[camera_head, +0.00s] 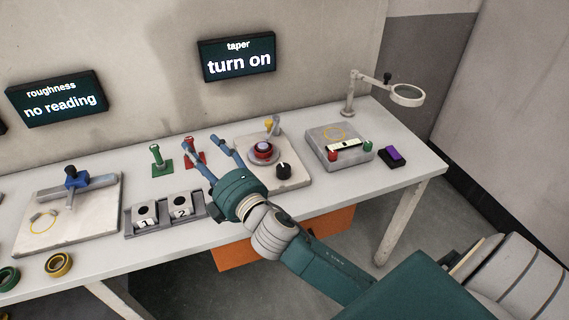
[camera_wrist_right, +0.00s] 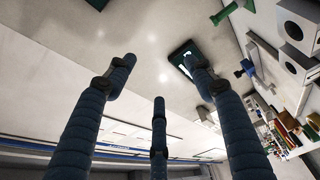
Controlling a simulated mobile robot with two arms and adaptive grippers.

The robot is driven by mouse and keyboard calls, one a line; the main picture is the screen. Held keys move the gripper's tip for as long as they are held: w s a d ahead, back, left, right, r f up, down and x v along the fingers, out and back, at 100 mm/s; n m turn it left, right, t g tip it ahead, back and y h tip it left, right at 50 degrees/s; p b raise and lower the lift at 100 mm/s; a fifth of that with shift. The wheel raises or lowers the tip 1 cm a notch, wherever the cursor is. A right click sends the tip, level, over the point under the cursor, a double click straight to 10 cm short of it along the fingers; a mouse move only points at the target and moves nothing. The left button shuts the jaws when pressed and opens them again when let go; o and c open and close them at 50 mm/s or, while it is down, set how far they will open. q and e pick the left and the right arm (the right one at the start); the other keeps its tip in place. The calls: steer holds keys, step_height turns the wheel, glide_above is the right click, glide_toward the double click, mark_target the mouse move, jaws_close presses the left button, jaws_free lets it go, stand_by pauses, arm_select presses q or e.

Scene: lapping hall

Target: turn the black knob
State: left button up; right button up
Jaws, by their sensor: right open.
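The black knob (camera_head: 283,169) stands on a light plate (camera_head: 293,181) near the middle of the table in the head view. The knob cannot be made out there. My left gripper is not in view.
A numbered two-block holder (camera_head: 165,222) lies left of my right gripper. Green (camera_head: 160,161) and red (camera_head: 193,153) stands are behind. A grey box (camera_head: 329,134), a purple-topped block (camera_head: 392,155) and a magnifier lamp (camera_head: 407,95) are at right. The screen (camera_head: 237,57) reads "taper turn on".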

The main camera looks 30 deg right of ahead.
steer(key=w+a+r+n+y, duration=0.2)
steer(key=a+r+n+y, duration=0.7)
steer(key=n, duration=0.5)
steer(key=a+f+n+g+y, duration=0.1)
steer(key=a+n+g+y, duration=0.35)
steer(key=n, duration=0.35)
steer(key=n+g+h, duration=1.4)
steer(key=n+h, duration=0.2)
glide_above(285, 166)
step_height(285, 166, down, 12)
steer(key=shift+y, duration=0.25)
step_height(285, 166, down, 10)
steer(key=shift+s+f+p, duration=0.1)
steer(key=shift+p, duration=1)
